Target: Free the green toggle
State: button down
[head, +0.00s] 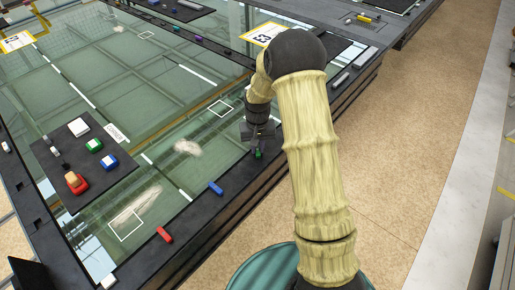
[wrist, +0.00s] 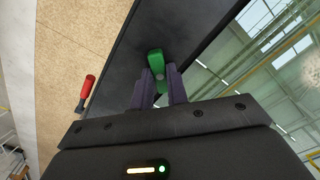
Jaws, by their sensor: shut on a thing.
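The green toggle (wrist: 155,57) is a small green piece on the black frame rail. In the wrist view it stands between the two dark fingers of my gripper (wrist: 161,76), which is shut on it. In the head view my gripper (head: 257,139) points down at the near rail, and a bit of the green toggle (head: 258,154) shows under the fingertips. Whether the toggle is still seated on the rail or apart from it I cannot tell.
Along the same rail (head: 235,205) sit a blue toggle (head: 216,188) and a red one (head: 164,234). A dark panel (head: 120,170) with colored blocks lies on the glass at left. A red-handled thing (wrist: 87,93) shows beside the rail in the wrist view.

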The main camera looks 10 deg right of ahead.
aim_at(258, 149)
jog(key=m, duration=0.4)
jog(key=shift+w+m, duration=0.1)
jog(key=shift+m, duration=0.2)
jog(key=m, duration=0.5)
jog(key=shift+r, duration=0.1)
jog(key=c, duration=1.4)
grip_release()
notch_tip(258, 149, up, 17)
jog(key=shift+r+b, duration=0.15)
jog(key=shift+b, duration=1.1)
